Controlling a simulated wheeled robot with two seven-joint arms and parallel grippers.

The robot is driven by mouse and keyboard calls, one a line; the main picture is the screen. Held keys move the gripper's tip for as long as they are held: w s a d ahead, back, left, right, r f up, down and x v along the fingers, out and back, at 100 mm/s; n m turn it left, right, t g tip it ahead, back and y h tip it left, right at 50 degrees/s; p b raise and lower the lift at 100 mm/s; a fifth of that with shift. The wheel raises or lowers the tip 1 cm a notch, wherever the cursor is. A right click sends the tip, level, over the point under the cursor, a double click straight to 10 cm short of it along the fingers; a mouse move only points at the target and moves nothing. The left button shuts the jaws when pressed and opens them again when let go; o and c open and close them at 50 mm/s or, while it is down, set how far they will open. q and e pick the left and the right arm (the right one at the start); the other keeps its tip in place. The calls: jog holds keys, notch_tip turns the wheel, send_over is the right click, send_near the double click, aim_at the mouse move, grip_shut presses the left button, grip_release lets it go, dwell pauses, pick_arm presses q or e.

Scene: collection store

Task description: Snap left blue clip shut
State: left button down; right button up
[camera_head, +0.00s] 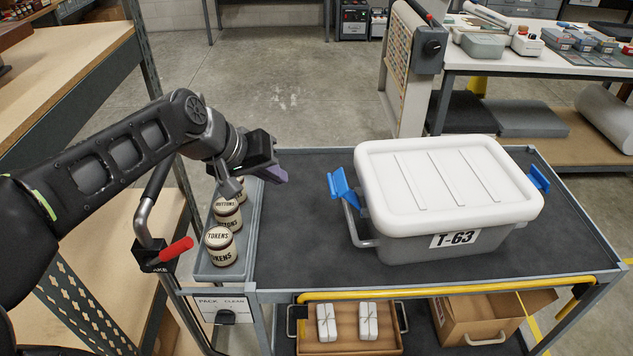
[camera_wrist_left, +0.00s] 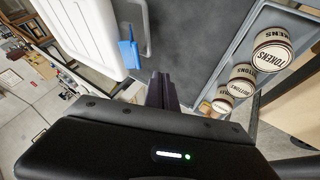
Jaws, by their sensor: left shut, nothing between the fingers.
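A grey tote marked T-63 (camera_head: 415,240) with a white lid (camera_head: 445,180) sits on the dark cart top. Its left blue clip (camera_head: 341,188) stands tilted outward from the tote's left end, above a grey handle. The clip also shows in the left wrist view (camera_wrist_left: 130,53), ahead and left of the fingers. The right blue clip (camera_head: 539,177) also sticks outward at the far end. My left gripper (camera_head: 277,175) is shut and empty, left of the left clip and apart from it. It shows in the wrist view (camera_wrist_left: 161,90). My right gripper is not in view.
Several labelled tins (camera_head: 221,246) stand in a grey side tray (camera_head: 246,253) beneath my left arm. A red-handled lever (camera_head: 176,249) is at the cart's left. The cart top (camera_head: 300,240) between tray and tote is bare. A yellow rail (camera_head: 440,288) runs along the front.

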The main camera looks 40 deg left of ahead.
pick_arm(q)
jog(key=w+d+f+p, duration=0.2)
jog(key=w+d+f, duration=0.1)
jog(key=w+f, duration=0.3)
jog(key=shift+w+d+f, duration=0.2)
jog(key=shift+w+d, duration=0.2)
jog(key=shift+w, duration=0.7)
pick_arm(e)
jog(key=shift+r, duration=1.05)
